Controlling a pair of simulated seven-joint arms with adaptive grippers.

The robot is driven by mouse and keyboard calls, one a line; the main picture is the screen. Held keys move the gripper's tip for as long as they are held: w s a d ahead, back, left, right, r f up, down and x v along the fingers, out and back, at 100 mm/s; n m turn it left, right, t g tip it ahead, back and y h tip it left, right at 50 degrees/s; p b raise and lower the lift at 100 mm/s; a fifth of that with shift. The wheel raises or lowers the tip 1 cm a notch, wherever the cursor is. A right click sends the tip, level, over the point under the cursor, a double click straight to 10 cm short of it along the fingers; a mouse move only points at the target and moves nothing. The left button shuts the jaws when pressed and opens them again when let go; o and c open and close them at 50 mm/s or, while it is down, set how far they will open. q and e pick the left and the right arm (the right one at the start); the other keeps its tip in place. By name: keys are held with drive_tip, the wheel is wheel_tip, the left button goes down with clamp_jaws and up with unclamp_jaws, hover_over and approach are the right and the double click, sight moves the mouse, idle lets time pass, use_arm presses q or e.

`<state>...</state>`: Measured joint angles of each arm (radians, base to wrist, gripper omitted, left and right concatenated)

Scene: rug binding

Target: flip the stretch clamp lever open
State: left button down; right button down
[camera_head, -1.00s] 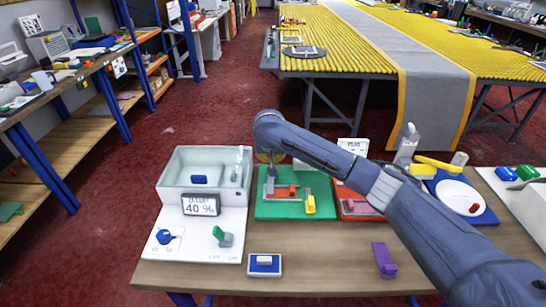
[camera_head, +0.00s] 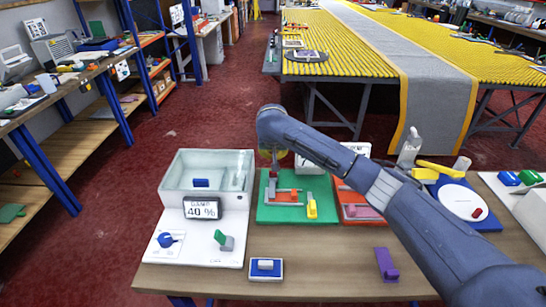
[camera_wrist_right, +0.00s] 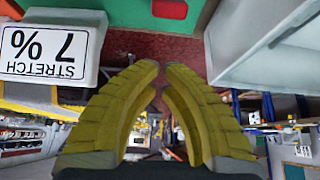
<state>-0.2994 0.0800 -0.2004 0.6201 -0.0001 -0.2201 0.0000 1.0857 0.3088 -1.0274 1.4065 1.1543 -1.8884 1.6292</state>
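The stretch clamp appears to be the grey and red fixture (camera_head: 287,197) on the green board (camera_head: 262,213). A yellow lever-like piece (camera_head: 311,206) stands at its right side. I cannot tell for sure which piece is the clamp lever. My right gripper (camera_head: 271,158) hangs over the back left of the green board, close to the fixture; contact cannot be told. In the right wrist view its yellow fingers (camera_wrist_right: 162,68) nearly meet at the tips, with only a thin gap and nothing between them. A white STRETCH 7 % display (camera_wrist_right: 45,50) shows upside down there. My left gripper is not in view.
A clear-walled tray (camera_head: 172,182) with a 40 % display (camera_head: 202,208) stands left of the green board. A red board (camera_head: 352,208) lies to the right, partly behind my forearm. A blue-and-white block (camera_head: 265,268) and purple piece (camera_head: 387,264) lie in front on the bench.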

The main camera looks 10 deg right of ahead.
drive_tip(key=v, duration=0.9)
drive_tip(key=shift+r, duration=0.25)
idle(0.4)
